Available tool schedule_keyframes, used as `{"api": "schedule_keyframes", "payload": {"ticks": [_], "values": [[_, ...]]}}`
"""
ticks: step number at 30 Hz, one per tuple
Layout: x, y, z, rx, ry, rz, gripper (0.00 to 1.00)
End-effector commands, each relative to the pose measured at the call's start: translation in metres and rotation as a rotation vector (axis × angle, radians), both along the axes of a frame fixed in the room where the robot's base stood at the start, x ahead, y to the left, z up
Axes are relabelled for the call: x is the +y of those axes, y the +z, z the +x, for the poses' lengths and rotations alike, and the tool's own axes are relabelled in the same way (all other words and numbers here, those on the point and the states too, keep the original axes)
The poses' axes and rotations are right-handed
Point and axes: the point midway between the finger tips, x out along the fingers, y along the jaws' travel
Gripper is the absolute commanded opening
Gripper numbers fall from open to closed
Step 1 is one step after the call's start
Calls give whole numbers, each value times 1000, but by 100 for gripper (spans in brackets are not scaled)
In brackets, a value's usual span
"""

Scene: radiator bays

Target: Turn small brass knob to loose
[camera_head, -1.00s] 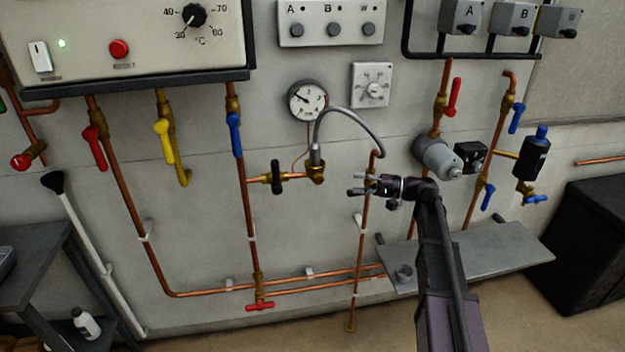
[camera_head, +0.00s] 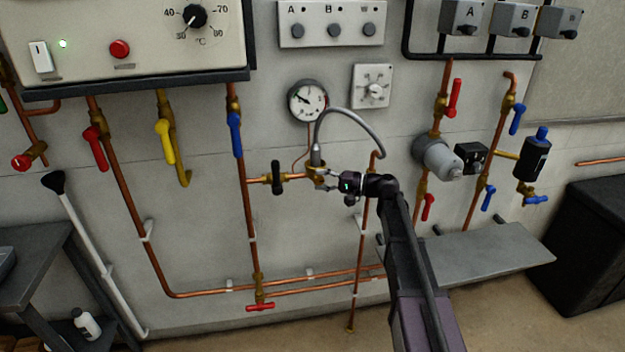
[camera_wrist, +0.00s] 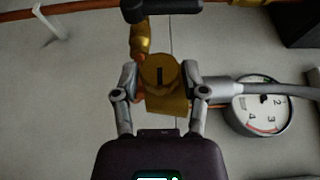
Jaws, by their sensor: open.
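The small brass knob (camera_wrist: 160,75) is a round brass piece with a dark line across its face. It shows between the two fingers of my gripper (camera_wrist: 160,82) in the wrist view, with a brass body below it. My gripper is open, one finger on each side; I cannot tell whether either touches the knob. In the head view my gripper (camera_head: 326,180) reaches in from the right to the brass fitting (camera_head: 314,171) at the lower end of the grey hose. Its fingers partly cover that fitting.
The grey braided hose (camera_head: 357,114) arches just above my gripper. A black-handled valve (camera_head: 277,177) sits just left of the fitting. A pressure gauge (camera_head: 308,101) is above. A copper pipe (camera_head: 360,245) runs down behind my arm, and a grey shelf (camera_head: 490,252) is at the right.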

Motion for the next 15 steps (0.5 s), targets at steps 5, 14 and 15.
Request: {"api": "schedule_keyframes", "payload": {"ticks": [5, 14, 15], "values": [[19, 0, 3, 0, 0, 0, 56], [28, 0, 3, 0, -1, 0, 56], [28, 0, 3, 0, -1, 0, 56]]}}
